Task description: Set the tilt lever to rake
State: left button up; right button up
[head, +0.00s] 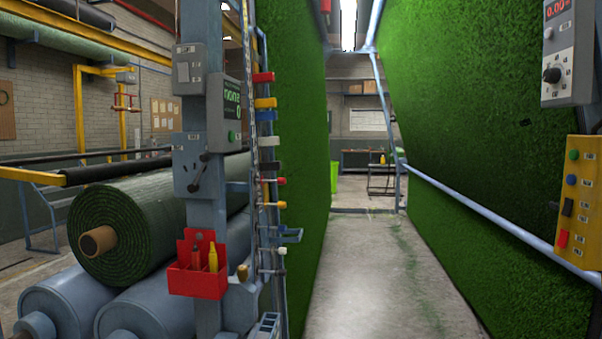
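A grey plate (198,165) on the blue-grey post at the left carries a small dark lever (197,176). Neither of my grippers is in view.
A red holder (196,280) hangs below the plate. A display box (225,112) and colored handles (265,103) are beside it. A turf roll (150,215) lies left. Right are a knob box (571,50) and yellow button box (580,205). The aisle floor (365,270) is clear.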

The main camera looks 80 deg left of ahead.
aim_at(204, 157)
jog(key=u, duration=3.35)
